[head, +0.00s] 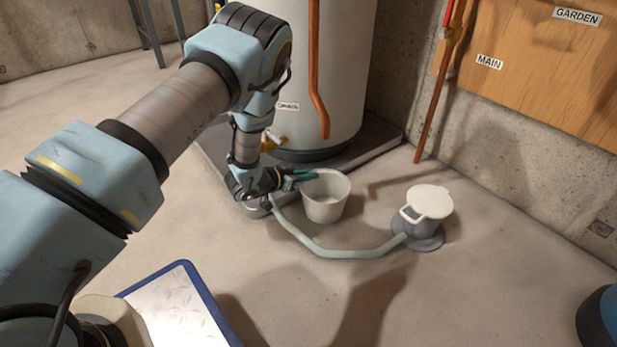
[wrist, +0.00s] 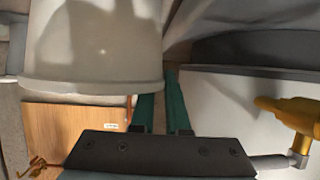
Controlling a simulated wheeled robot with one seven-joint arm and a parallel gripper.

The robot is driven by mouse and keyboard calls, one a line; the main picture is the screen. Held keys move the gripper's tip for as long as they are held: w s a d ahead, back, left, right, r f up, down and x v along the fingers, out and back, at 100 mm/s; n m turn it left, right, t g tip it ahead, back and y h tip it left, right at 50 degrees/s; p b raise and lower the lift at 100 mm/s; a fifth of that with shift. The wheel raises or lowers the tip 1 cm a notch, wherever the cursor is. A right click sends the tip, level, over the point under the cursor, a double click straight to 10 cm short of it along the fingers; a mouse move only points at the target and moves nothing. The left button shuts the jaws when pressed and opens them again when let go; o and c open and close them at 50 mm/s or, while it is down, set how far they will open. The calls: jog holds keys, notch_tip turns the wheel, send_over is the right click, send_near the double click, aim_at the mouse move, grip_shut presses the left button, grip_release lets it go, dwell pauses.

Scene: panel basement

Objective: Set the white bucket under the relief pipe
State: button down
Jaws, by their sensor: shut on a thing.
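The white bucket (head: 327,208) is upright in front of the tank's slab in the head view. My gripper (head: 306,177) is shut on the left part of its rim with teal fingers. In the wrist view the bucket (wrist: 90,45) fills the upper left, and the fingers (wrist: 162,100) reach its edge. The copper relief pipe (head: 315,75) runs down the front of the tank and ends in open air. In the head picture the bucket is below the pipe's end and nearer to me. Whether the bucket touches the floor is unclear.
The tank (head: 345,65) stands on a dark slab (head: 375,145). A yellow valve (wrist: 290,115) is near my gripper. A blue-edged panel (head: 180,305) lies front left.

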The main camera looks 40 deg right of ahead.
jog(key=c, duration=0.9)
grip_release()
jog(key=shift+f, duration=0.1)
jog(key=shift+a+r, duration=0.15)
jog(key=shift+r, duration=0.1)
jog(key=shift+p+v, duration=3.45)
jog(key=shift+v, duration=2.4)
